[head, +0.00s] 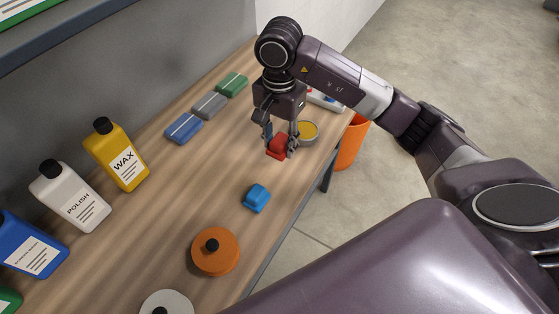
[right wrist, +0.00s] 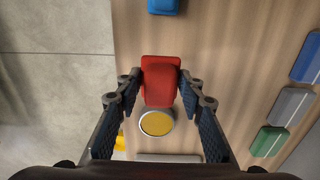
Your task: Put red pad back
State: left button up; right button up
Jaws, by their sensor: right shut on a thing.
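The red pad (head: 277,147) is a small red block at the bench's right part in the head view. My right gripper (head: 281,143) reaches down from above and is shut on it. In the right wrist view the red pad (right wrist: 160,82) sits between the two fingertips (right wrist: 159,76), which press its long sides. The pad is at or just above the bench top; I cannot tell if it touches. The fingers hide part of it in the head view. My left gripper is not in view.
A tin with yellow contents (head: 308,131) stands close beside the pad. A blue pad (head: 256,197) and an orange disc with a black knob (head: 215,251) lie nearer. Blue, grey and green blocks (head: 210,105) line the wall side, with bottles (head: 117,155) further left. An orange bin (head: 350,145) stands beyond the bench edge.

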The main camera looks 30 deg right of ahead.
jog(key=p, duration=0.1)
send_over(280, 170)
notch_tip(280, 170, down, 4)
jog(key=shift+f, duration=0.25)
notch_tip(280, 170, down, 3)
jog(key=shift+f+p, duration=0.1)
jog(key=shift+p, duration=0.35)
jog(key=shift+f, duration=0.25)
jog(key=shift+f, duration=0.25)
jog(key=o, duration=1.1)
jog(key=shift+r, duration=0.1)
jog(key=shift+r, duration=0.15)
